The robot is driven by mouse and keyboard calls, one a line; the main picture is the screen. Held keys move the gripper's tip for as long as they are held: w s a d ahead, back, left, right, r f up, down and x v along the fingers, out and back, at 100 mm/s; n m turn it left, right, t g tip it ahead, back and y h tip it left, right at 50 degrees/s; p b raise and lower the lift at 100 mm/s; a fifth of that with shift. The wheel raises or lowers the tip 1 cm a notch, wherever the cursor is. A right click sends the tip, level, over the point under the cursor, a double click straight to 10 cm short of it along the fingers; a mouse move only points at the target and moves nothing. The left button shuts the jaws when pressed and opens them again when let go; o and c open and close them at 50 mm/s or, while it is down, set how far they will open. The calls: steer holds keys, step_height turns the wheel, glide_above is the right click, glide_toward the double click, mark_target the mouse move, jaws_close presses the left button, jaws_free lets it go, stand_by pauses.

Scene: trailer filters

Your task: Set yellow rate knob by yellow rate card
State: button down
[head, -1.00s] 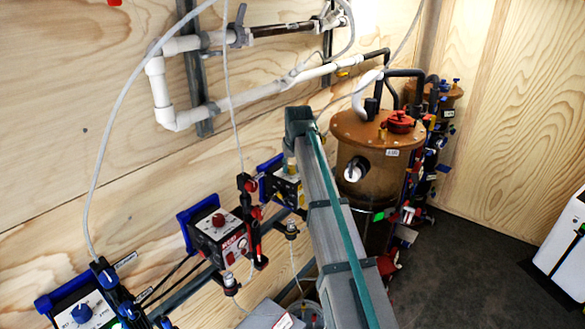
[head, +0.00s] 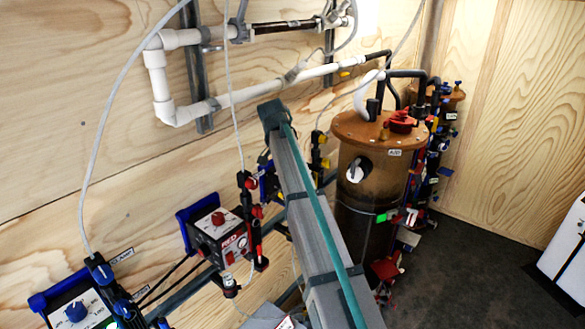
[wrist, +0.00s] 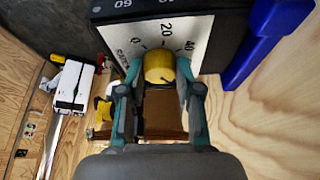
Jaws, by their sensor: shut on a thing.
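The yellow knob (wrist: 159,67) stands on a white dial face (wrist: 190,28) in the wrist view. The dial carries the numbers 0, 20 and 40 around the knob, with a 60 on the dark housing edge. My gripper (wrist: 159,82) has its two teal fingers on either side of the knob and is shut on it. The knob's pointer setting is too small to read surely. In the head view my grey arm covers the gripper and most of the knob's box. I cannot make out a yellow rate card in either view.
A box with a red knob (head: 218,218) hangs on the wall left of my arm, and one with a blue knob (head: 77,312) is at lower left. A brown lidded tank (head: 360,185) stands right of my arm. The dark floor (head: 470,265) at right is open.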

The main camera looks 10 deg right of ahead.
steer(key=shift+w+m+g+h+b, duration=0.1)
steer(key=shift+m+g+h+b, duration=0.3)
steer(key=shift+m, duration=1.1)
steer(key=c, duration=0.8)
jaws_free()
